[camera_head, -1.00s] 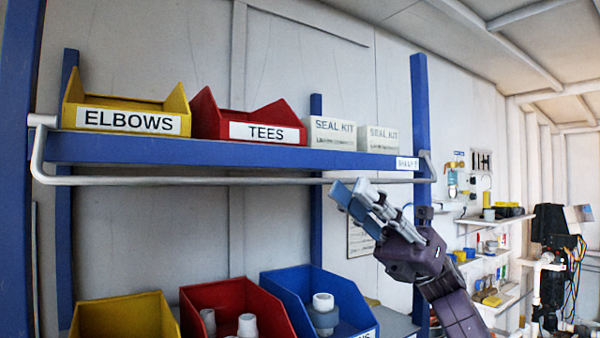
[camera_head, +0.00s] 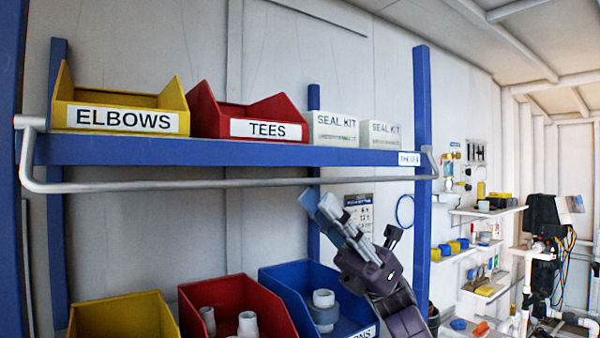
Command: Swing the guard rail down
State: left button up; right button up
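The guard rail (camera_head: 230,184) is a grey metal bar with bent ends, pivoted at both ends of the upper blue shelf (camera_head: 200,151). Its long bar hangs just below the shelf's front edge. My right gripper (camera_head: 322,208) is below the rail, right of the middle, with its fingers pointing up and left. The fingertips look a little under the bar and apart from it in the picture. The fingers lie nearly edge-on, so their gap is hard to judge. My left gripper is out of view.
On the upper shelf stand a yellow ELBOWS bin (camera_head: 120,100), a red TEES bin (camera_head: 248,108) and two seal kit boxes (camera_head: 336,128). Below are a yellow bin (camera_head: 125,315), a red bin (camera_head: 235,295) and a blue bin (camera_head: 310,275) with fittings. A blue post (camera_head: 422,170) stands right.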

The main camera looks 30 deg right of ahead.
aim_at(302, 181)
jog(key=p+x, duration=0.2)
jog(key=x, duration=0.2)
jog(key=shift+s+a+r, duration=0.1)
jog(key=shift+s+r, duration=0.1)
jog(key=shift+r, duration=0.1)
jog(key=shift+a+r+p, duration=0.3)
jog(key=shift+a+p, duration=0.1)
jog(key=shift+a, duration=0.1)
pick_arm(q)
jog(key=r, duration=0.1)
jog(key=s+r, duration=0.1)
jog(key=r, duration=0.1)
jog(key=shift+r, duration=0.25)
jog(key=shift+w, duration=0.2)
pick_arm(e)
jog(key=shift+a, duration=0.1)
grip_shut()
